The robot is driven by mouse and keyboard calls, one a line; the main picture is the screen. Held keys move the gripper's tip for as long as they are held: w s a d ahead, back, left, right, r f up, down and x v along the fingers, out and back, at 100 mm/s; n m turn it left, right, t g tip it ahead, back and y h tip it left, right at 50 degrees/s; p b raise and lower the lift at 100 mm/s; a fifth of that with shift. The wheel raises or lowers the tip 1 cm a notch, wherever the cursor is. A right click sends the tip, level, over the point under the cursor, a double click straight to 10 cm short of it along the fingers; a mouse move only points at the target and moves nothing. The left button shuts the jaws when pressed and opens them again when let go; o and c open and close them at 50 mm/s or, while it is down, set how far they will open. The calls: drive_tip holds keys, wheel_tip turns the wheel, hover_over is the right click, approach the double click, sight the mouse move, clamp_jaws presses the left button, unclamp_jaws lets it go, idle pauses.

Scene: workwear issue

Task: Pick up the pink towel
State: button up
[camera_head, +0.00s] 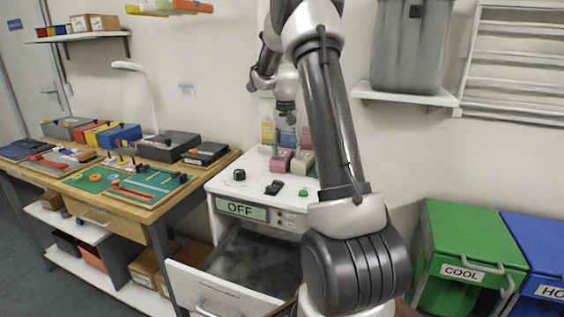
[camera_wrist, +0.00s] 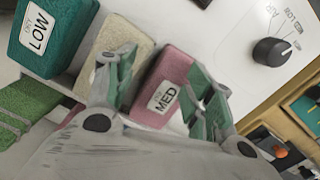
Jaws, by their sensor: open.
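The pink towel (camera_wrist: 172,75) is a folded block with a white "MED" label, lying on the white machine top in the wrist view. It also shows in the head view (camera_head: 280,161), low under my gripper. My gripper (camera_wrist: 163,68) is open, with its two fingers spread to either side of the pink towel in the picture. The left finger overlaps the cream towel (camera_wrist: 113,38) beside it. The right finger covers part of the pink towel's right edge. I cannot tell whether either finger touches the towel.
A teal "LOW" block (camera_wrist: 50,32) and a green folded piece (camera_wrist: 25,108) lie left of the cream towel. A dial (camera_wrist: 271,51) stands on the white top (camera_head: 252,190). Below it an open drawer (camera_head: 222,292) juts out. A cluttered workbench (camera_head: 122,203) stands left; a green "COOL" bin (camera_head: 465,235) stands right.

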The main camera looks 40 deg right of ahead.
sight(282, 154)
drive_tip(key=w+r, duration=0.1)
drive_tip(key=w+d+r+m, duration=0.1)
drive_tip(key=w, duration=0.1)
drive_tip(key=w+r+m+t, duration=0.1)
drive_tip(key=shift+w+d+r, duration=0.2)
drive_tip(key=shift+w+d, duration=0.1)
drive_tip(key=shift+w, duration=0.05)
drive_tip(key=shift+s+f+m, duration=0.2)
drive_tip(key=shift+s+m, duration=0.05)
drive_tip(key=shift+m, duration=0.05)
wheel_tip(282, 154, down, 8)
drive_tip(key=shift+s+a+r, duration=0.1)
drive_tip(key=shift+a+r, duration=0.05)
drive_tip(key=c, duration=0.7)
